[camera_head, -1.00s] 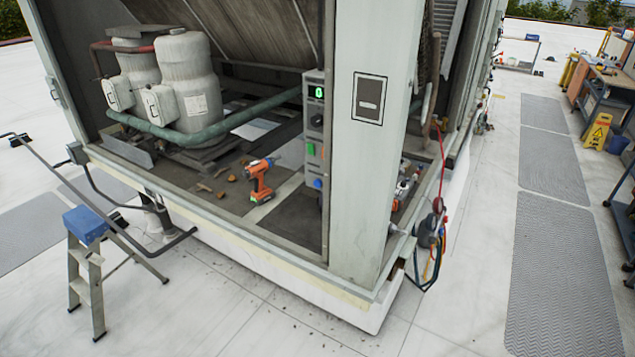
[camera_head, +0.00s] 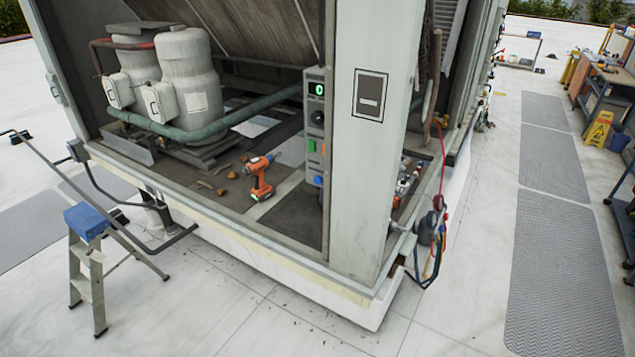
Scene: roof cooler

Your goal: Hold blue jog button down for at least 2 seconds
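The blue jog button (camera_head: 318,181) sits low on a narrow grey control panel (camera_head: 316,112) inside the open rooftop unit. A green button (camera_head: 311,146) is above it, and a dark round knob (camera_head: 317,117) is higher up. A small display (camera_head: 318,89) at the top glows with a green digit that looks like 0. The panel's right side is partly hidden by the pale corner post (camera_head: 365,150). Neither of my grippers shows in the head view, and nothing is touching the blue button.
An orange drill (camera_head: 260,177) stands on the unit's floor left of the panel. Pale compressor tanks (camera_head: 190,80) stand behind, with a green pipe (camera_head: 225,127) in front. A step stool (camera_head: 86,260) stands at the left. Gauges with hoses (camera_head: 430,228) hang right of the post. The front floor is clear.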

